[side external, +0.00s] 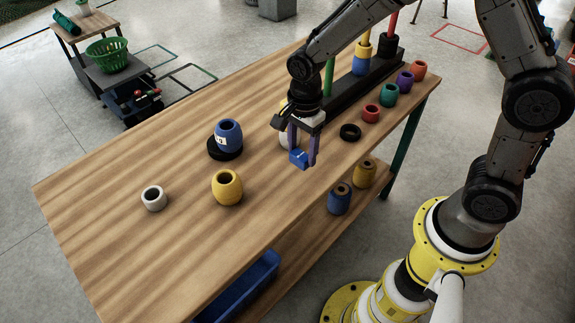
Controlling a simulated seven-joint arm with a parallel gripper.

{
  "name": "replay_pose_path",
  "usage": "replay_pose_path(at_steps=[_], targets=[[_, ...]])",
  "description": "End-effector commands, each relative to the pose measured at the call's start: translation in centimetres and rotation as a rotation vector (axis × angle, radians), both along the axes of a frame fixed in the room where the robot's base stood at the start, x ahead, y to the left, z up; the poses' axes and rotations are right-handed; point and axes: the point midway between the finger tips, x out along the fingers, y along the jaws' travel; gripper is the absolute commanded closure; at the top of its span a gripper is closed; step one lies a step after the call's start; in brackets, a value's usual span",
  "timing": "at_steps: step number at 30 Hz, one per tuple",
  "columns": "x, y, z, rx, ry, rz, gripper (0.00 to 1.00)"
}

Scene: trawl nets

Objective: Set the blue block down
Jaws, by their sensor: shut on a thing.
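The blue block (298,158) is a small piece between the fingertips of my gripper (302,154). My gripper points down and is shut on the block, over the right half of the wooden table (120,235), near its front edge. The fingers partly cover the block. I cannot tell from this view whether the block touches the tabletop or hangs a little above it.
A black ring (350,132) and several coloured pieces lie right, before a black peg rack (345,96).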

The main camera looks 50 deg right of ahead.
Motion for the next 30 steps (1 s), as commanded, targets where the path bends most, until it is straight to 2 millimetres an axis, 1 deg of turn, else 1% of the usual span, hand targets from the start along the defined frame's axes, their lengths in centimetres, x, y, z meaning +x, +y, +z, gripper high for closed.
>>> replay_pose_path(at_steps=[1, 3, 6, 9, 14, 15, 21, 30], targets=[[0.6, 0.1, -1.2, -0.002, 0.008, 0.0, 0.93], [1.6, 0.3, -2.3, -0.001, 0.006, 0.0, 0.93], [2.6, 0.5, -3.5, -0.001, 0.005, 0.0, 0.93], [3.2, 0.6, -4.1, 0.0, 0.002, 0.0, 0.93], [3.7, 0.7, -4.9, -0.001, 0.003, 0.0, 0.93], [4.0, 0.8, -5.2, -0.001, 0.004, 0.0, 0.93], [3.8, 0.7, -7.8, -0.001, 0.005, 0.0, 0.93], [3.9, 0.8, -8.1, 0.0, 0.002, 0.0, 0.93]])
